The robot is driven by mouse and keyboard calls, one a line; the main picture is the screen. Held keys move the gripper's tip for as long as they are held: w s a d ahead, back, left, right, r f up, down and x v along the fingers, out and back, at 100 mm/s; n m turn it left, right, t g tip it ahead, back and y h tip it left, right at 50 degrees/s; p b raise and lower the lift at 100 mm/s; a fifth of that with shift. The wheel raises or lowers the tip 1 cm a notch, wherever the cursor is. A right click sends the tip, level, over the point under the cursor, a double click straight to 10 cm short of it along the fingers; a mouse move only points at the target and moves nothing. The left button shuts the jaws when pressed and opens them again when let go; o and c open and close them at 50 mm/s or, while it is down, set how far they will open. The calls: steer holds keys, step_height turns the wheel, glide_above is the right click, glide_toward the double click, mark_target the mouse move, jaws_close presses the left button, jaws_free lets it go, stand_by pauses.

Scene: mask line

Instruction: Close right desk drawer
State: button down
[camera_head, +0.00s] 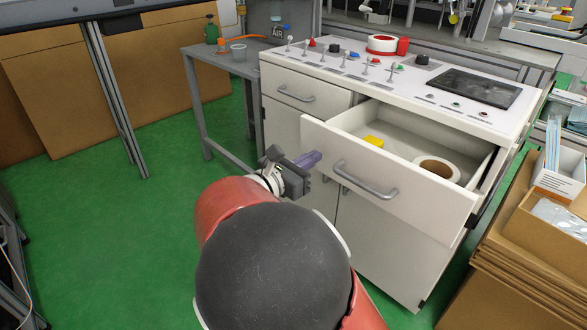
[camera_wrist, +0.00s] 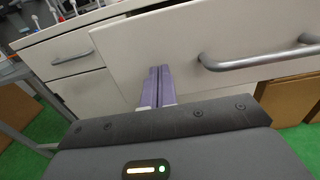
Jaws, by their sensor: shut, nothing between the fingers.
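The right desk drawer (camera_head: 385,185) is pulled well out of the white desk, with its grey bar handle (camera_head: 365,182) on the front panel. Inside it lie a yellow block (camera_head: 373,141) and a white tape roll (camera_head: 437,169). My gripper (camera_head: 308,158) is at the left end of the drawer front, with its purple fingers together and nothing between them. In the wrist view the fingers (camera_wrist: 158,85) point at the drawer front (camera_wrist: 190,45), left of the handle (camera_wrist: 260,60). I cannot tell whether they touch the panel.
The left drawer (camera_head: 300,92) is shut. Switches and a dark screen (camera_head: 475,88) are on the desk top. A grey side table (camera_head: 215,65) stands to the left. Cardboard boxes (camera_head: 520,250) stand close on the right. Green floor (camera_head: 110,220) is free at the left.

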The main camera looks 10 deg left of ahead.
steer(key=shift+w+d, duration=0.4)
steer(key=shift+w, duration=0.1)
steer(key=x, duration=2)
steer(key=shift+w+d+p, duration=0.1)
steer(key=shift+d+p, duration=0.1)
steer(key=shift+p, duration=0.2)
steer(key=shift+w+d+r, duration=0.1)
steer(key=shift+w+r, duration=0.05)
steer(key=shift+r, duration=0.05)
steer(key=shift+r, duration=0.1)
